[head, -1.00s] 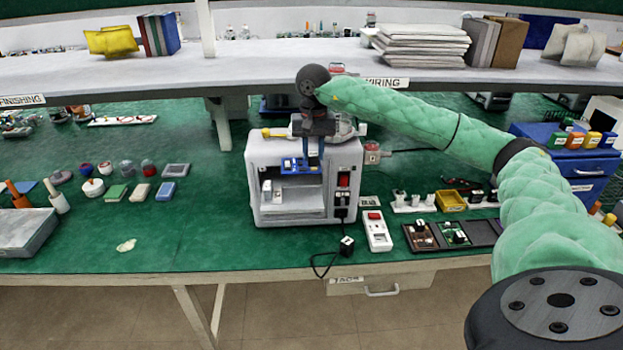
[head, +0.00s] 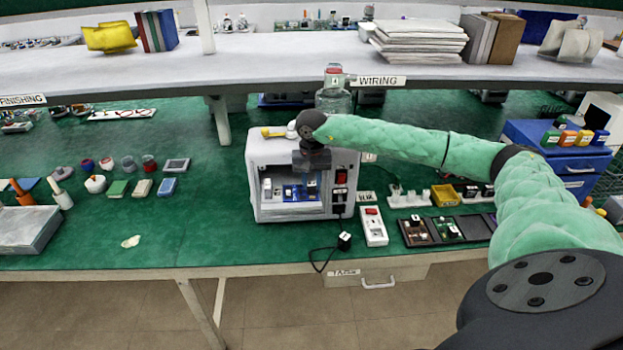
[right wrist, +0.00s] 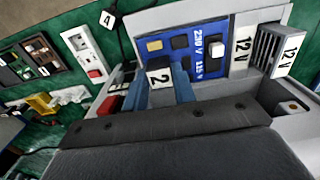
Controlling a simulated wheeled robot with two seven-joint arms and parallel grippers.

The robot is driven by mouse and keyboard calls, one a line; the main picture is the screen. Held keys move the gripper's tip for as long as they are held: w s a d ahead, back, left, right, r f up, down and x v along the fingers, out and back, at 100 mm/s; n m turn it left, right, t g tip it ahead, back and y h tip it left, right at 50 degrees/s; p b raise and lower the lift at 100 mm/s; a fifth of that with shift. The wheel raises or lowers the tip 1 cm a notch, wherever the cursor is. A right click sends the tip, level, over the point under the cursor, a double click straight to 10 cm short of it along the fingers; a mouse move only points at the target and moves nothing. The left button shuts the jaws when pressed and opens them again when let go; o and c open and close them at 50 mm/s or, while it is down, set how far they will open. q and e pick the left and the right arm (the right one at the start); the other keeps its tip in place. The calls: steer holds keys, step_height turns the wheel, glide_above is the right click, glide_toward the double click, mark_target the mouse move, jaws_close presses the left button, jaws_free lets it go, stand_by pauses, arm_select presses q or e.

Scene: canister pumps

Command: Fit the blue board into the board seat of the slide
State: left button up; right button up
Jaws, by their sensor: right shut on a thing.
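The blue board (head: 297,192), marked 230 V and 115 V, is in the front opening of the grey housing (head: 252,180). In the right wrist view the board (right wrist: 205,42) lies flat within the pale slide (right wrist: 238,18). I cannot tell whether it is fully down in its seat, as the near edge is hidden. My right gripper (head: 312,182) is in front of the opening. In the right wrist view its blue-grey fingers (right wrist: 160,82) are shut on the block labelled 2 (right wrist: 159,72) at the board's near edge. My left gripper is not in view.
A finned white 12 V module (right wrist: 278,50) stands beside the board. A red switch (head: 341,177) is on the housing's right front. A black cable with plug (head: 344,240) and a white power strip (head: 374,228) lie at right.

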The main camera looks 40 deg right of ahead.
mark_target(311, 184)
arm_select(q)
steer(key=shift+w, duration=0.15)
arm_select(e)
steer(key=shift+f, duration=0.2)
steer(key=o, duration=1)
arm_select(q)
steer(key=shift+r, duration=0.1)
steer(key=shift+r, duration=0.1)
arm_select(e)
steer(key=shift+r, duration=0.15)
steer(key=shift+r+b, duration=0.25)
steer(key=shift+b, duration=0.1)
step_height(311, 184, up, 2)
steer(key=shift+r+b, duration=0.1)
steer(key=shift+b, duration=0.55)
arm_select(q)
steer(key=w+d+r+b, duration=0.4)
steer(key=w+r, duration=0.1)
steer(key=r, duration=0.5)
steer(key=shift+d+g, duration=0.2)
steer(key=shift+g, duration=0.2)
arm_select(e)
step_height(311, 184, up, 9)
steer(key=shift+r, duration=0.15)
